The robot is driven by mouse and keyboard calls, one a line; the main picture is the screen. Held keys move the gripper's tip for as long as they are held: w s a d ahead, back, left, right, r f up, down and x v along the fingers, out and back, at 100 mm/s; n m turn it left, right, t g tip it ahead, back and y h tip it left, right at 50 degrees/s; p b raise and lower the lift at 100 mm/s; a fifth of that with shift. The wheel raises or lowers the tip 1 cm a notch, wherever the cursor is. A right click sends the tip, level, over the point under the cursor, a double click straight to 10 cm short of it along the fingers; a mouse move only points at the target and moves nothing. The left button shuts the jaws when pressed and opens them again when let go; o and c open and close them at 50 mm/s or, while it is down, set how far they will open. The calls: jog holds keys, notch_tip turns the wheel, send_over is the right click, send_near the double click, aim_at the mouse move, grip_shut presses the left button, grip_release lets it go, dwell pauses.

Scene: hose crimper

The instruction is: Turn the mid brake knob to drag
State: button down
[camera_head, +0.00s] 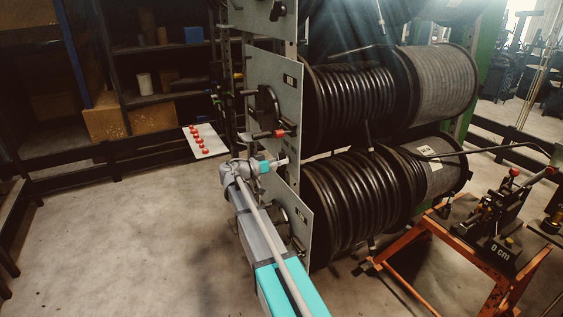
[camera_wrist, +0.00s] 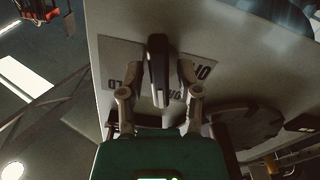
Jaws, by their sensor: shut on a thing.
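The mid brake knob (camera_wrist: 158,68) is a black bar-shaped knob. In the wrist view it points up and down the picture, between my two fingertips. Behind it, a label plate (camera_wrist: 135,52) carries upside-down, partly hidden words; parts of OFF, DRAG and HOLD show. The knob covers some of the label, so its exact setting is hard to read. My gripper (camera_wrist: 160,80) is shut on the knob. In the head view my gripper (camera_head: 281,162) is at the lower part of the middle grey panel (camera_head: 288,88) and hides the knob.
A red-tipped handle (camera_head: 280,133) sticks out just above my gripper. Hose reels (camera_head: 350,92) stand right of the panels. A lower panel (camera_head: 302,222) has another black knob. The floor at left is clear.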

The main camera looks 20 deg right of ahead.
jog(key=shift+n, duration=1.2)
jog(key=c, duration=0.6)
grip_release()
jog(key=shift+a, duration=0.2)
jog(key=a, duration=1.1)
jog(key=shift+s+a, duration=0.2)
jog(key=shift+a, duration=0.2)
jog(key=shift+s, duration=0.1)
